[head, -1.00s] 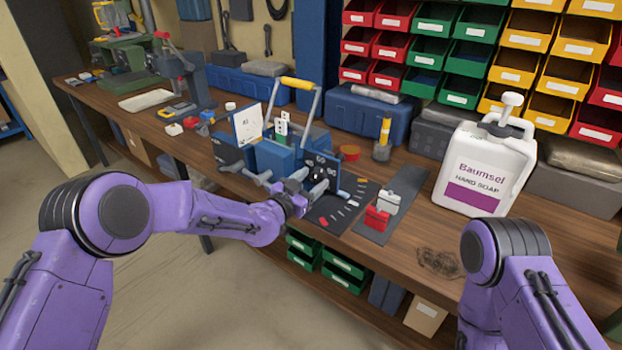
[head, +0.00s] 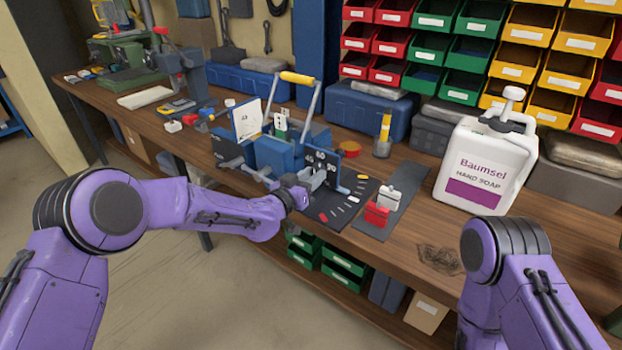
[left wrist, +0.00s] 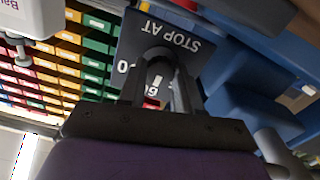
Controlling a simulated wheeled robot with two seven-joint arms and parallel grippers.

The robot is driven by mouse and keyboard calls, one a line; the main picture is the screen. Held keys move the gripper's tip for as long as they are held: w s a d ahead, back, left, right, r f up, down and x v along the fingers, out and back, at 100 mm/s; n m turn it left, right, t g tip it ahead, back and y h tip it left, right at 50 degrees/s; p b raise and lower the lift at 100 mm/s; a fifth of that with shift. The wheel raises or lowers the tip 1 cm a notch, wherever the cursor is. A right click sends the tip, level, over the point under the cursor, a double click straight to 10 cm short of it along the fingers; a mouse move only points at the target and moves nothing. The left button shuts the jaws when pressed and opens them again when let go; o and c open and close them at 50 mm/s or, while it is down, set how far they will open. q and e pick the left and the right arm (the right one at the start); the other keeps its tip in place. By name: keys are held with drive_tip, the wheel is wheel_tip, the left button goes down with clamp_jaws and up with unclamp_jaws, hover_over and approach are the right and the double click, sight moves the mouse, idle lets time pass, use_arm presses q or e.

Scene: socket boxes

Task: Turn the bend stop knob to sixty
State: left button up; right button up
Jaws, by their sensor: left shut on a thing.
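The bend stop panel (head: 322,158) is a dark upright plate with white numbers on the front of the blue bending machine (head: 274,155). In the left wrist view the panel (left wrist: 186,42) appears upside down with the words STOP AT and parts of numbers. My left gripper (head: 312,180) is at the panel's face. In the left wrist view its fingers (left wrist: 160,72) are shut on the dark bend stop knob (left wrist: 157,82), which shows between them with a pale mark. The fingers hide much of the dial, so the setting cannot be read. My right gripper is out of view.
A dark mat (head: 345,203) with small parts lies right of the panel, beside a strip holding a red block (head: 377,213) and a white block (head: 388,195). A white soap jug (head: 482,165) stands further right.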

use_arm(q)
drive_tip(key=o, duration=1)
drive_tip(key=shift+o, duration=0.2)
drive_tip(key=b+v, duration=0.1)
drive_tip(key=v, duration=0.9)
drive_tip(key=shift+s+a+b, duration=0.2)
drive_tip(key=shift+b, duration=0.2)
